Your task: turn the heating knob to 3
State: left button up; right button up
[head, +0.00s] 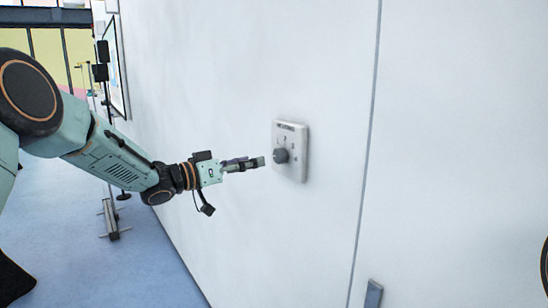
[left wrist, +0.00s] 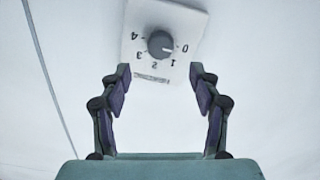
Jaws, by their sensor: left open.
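A white wall panel (head: 297,168) carries the dark round heating knob (head: 281,156). In the left wrist view the panel (left wrist: 186,22) appears upside down, with the numbers 0 to 4 around the knob (left wrist: 160,43). A pale mark on the knob appears to point toward 0. My left gripper (head: 260,162) is just left of the knob in the head view, seemingly a short gap away. In the left wrist view the left gripper (left wrist: 160,85) is open and empty, its two fingers spread wide, with the knob beyond them. My right gripper is not in view.
The panel is on a large white wall (head: 210,60) with a vertical seam (head: 369,130) to its right. A framed board (head: 117,70) and a thin stand (head: 109,210) are at the left. Blue floor (head: 150,260) lies clear below.

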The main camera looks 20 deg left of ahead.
aim_at(275, 158)
pick_arm(q)
jog(key=x, duration=0.5)
jog(key=p+x, duration=0.1)
jog(key=x, duration=0.1)
jog(key=shift+w+a+f, duration=0.1)
jog(key=shift+w+f, duration=0.3)
jog(key=shift+w, duration=0.1)
jog(key=shift+d+r, duration=0.1)
jog(key=shift+d, duration=0.1)
jog(key=shift+s+d+r, duration=0.3)
jog(key=shift+s+r, duration=0.15)
jog(key=shift+s, duration=0.1)
jog(key=shift+w+a+f, duration=0.2)
jog(key=shift+w+f, duration=0.25)
jog(key=shift+w, duration=0.2)
jog(key=c, duration=0.3)
jog(key=shift+c, duration=0.9)
jog(key=shift+s+d+r, duration=0.15)
jog(key=shift+s+r, duration=0.1)
jog(key=shift+s, duration=0.05)
jog(key=shift+c, duration=1.4)
jog(key=c, duration=0.4)
